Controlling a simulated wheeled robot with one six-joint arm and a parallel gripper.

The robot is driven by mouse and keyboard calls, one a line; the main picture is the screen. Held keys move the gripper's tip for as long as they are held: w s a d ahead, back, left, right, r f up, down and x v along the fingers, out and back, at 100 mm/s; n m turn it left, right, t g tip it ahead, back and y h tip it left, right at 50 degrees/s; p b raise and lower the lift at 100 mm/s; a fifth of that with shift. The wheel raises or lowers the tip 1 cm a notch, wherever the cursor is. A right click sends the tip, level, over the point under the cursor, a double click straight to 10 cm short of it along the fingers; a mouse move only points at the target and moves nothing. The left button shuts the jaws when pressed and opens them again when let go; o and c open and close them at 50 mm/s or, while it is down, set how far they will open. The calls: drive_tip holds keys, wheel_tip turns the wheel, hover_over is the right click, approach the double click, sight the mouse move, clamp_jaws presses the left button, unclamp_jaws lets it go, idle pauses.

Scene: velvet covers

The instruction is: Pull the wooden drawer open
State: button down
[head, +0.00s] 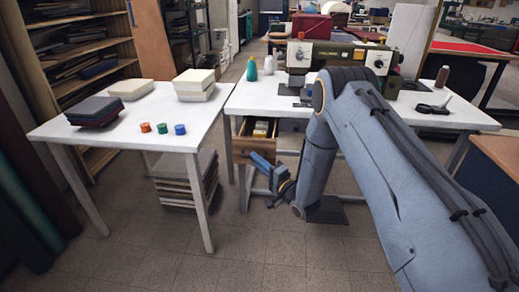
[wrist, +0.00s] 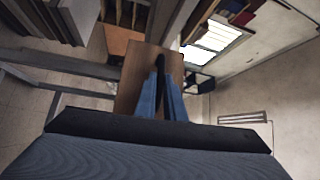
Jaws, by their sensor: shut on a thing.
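The wooden drawer (head: 240,150) hangs under the left end of the white sewing table. It stands partly open, and small yellowish and pale items show inside it. In the wrist view its brown front panel (wrist: 132,84) fills the middle. My gripper (head: 259,159) is at the drawer's front. In the wrist view the blue fingers of my gripper (wrist: 161,72) are close together on the dark handle (wrist: 160,61) of the drawer. The fingers hide part of the handle.
A second white table (head: 130,125) stands at the left with fabric stacks and several small spools. A stack of boards (head: 187,180) lies beneath it. A sewing machine (head: 340,55) stands on the right table. Table legs flank the drawer; the floor in front is clear.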

drive_tip(key=shift+s, duration=0.95)
drive_tip(key=c, duration=1.8)
unclamp_jaws()
drive_tip(key=shift+c, duration=0.2)
drive_tip(key=shift+s, duration=0.1)
drive_tip(key=v, duration=0.7)
drive_tip(key=shift+s+d, duration=0.2)
drive_tip(key=shift+d, duration=0.1)
drive_tip(key=shift+f, duration=0.1)
